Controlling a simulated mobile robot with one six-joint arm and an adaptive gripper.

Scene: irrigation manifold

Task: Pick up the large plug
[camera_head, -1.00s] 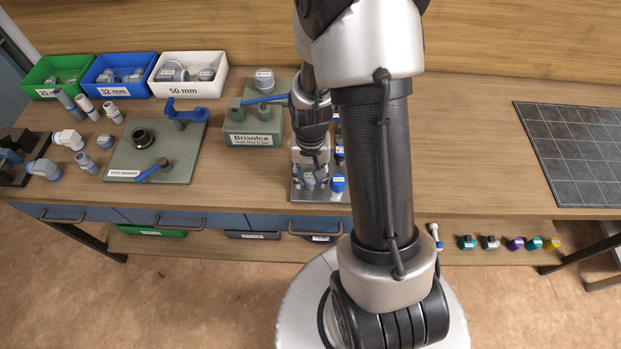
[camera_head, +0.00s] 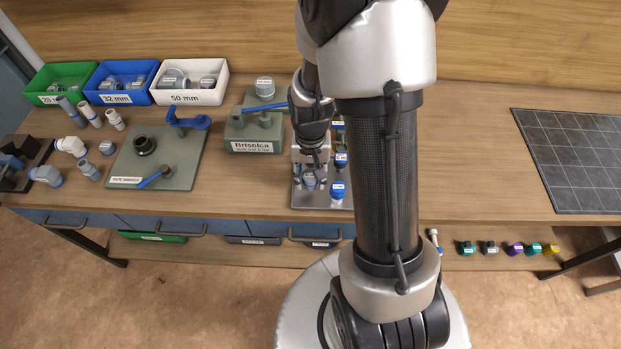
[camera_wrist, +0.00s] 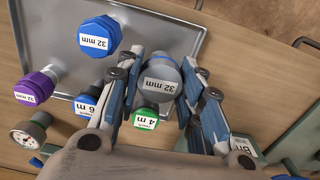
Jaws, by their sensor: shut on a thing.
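The large plug (camera_wrist: 159,80) is a grey round plug with a "32 mm" label. In the wrist view it sits between the two fingers of my gripper (camera_wrist: 161,66), which are shut on its sides. In the head view my gripper (camera_head: 311,166) points down over the metal tray (camera_head: 299,200), and the grey plug (camera_head: 309,181) shows just under it. Whether the plug still touches the tray is hard to tell. My arm hides part of the tray.
A small green cap (camera_wrist: 146,117) and a small blue cap (camera_wrist: 86,104) are beside the plug. The green Brisolca block (camera_head: 252,145) stands left of the tray.

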